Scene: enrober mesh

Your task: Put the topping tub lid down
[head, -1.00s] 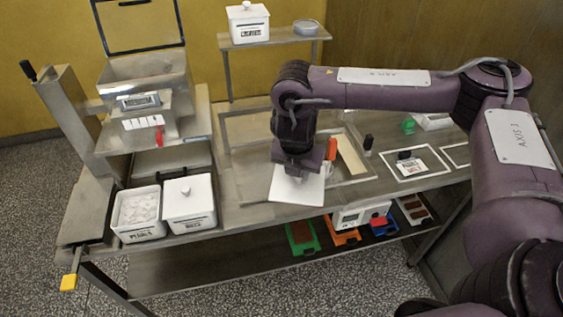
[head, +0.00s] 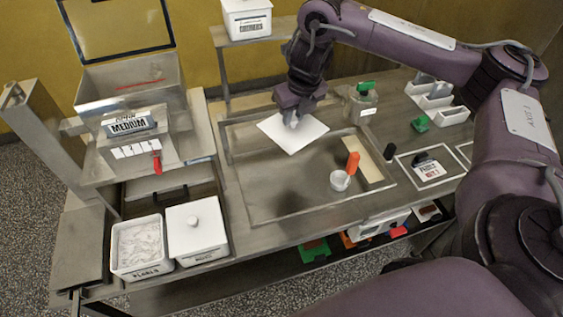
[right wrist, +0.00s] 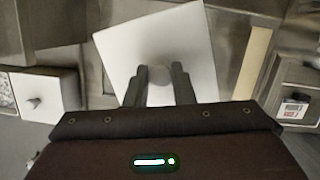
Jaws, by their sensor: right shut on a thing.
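The topping tub lid is a white square plate (head: 284,138) with a round knob, which shows in the right wrist view (right wrist: 118,46). My right gripper (head: 294,118) is shut on the lid's knob and holds the lid, tilted in the picture, over the back of the framed tray area (head: 240,190). Whether the lid touches the surface below cannot be told. The open tub (head: 140,262) with pale flakes stands at the front left. A second white tub with its lid on (head: 195,228) stands right beside it. My left gripper is not in view.
A small white cup (head: 340,181) and an orange-topped item (head: 353,162) stand in the framed area, right of the lid. The machine with the MEDIUM sign (head: 128,124) stands at left. The framed area's front is bare.

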